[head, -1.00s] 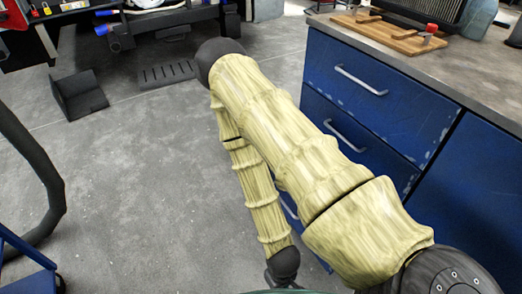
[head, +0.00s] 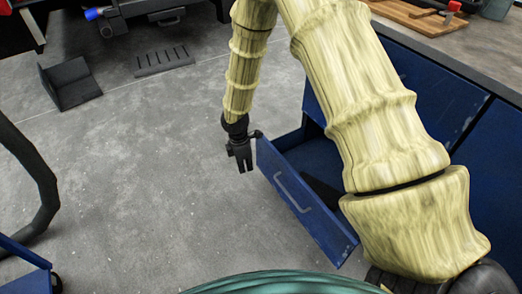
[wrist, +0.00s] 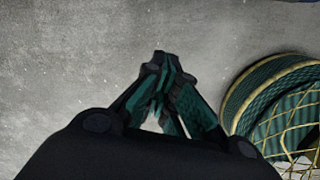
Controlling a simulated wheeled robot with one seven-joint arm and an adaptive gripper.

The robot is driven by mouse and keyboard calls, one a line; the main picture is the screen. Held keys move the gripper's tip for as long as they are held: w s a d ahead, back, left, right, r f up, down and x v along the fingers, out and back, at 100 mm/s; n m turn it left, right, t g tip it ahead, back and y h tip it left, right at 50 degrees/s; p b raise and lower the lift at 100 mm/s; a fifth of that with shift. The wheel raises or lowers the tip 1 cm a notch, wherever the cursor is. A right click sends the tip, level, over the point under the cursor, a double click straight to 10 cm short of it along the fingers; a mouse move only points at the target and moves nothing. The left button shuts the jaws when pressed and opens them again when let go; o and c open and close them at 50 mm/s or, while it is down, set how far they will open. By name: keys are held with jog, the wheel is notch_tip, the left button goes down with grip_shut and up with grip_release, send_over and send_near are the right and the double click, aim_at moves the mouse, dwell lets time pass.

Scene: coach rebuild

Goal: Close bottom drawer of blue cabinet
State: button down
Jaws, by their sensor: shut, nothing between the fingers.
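The blue cabinet (head: 432,84) stands at the right in the head view, partly hidden behind my arm. Its bottom drawer (head: 300,200) is pulled out, with a grey bar handle (head: 291,192) on its front and a dark inside partly in view. My gripper (head: 243,170) hangs pointing down just left of the drawer's far front corner, on the outer side. I cannot tell whether it touches the drawer. In the wrist view my gripper's fingers (wrist: 161,62) meet at their tips over bare floor, with nothing between them. The drawer does not show in the wrist view.
A wooden board (head: 412,14) lies on the cabinet's worktop. A black angled block (head: 70,82) and a floor grate (head: 162,60) are on the floor. A dark hose (head: 38,180) runs at the left. The concrete floor left of the drawer is clear.

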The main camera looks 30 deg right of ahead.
jog(key=w+d+r+n+h, duration=0.2)
jog(key=w+d+r+n, duration=0.15)
jog(key=w+r, duration=0.35)
jog(key=d+f+b, duration=0.5)
jog(key=d+f, duration=0.1)
jog(key=f, duration=0.3)
jog(key=shift+w+d+f+m+t, duration=0.25)
jog(key=shift+d+f+m+t, duration=0.05)
jog(key=shift+d+f+m, duration=0.1)
jog(key=w+d+p, duration=0.1)
jog(key=d+p, duration=1)
jog(key=d, duration=1)
jog(key=shift+w, duration=0.35)
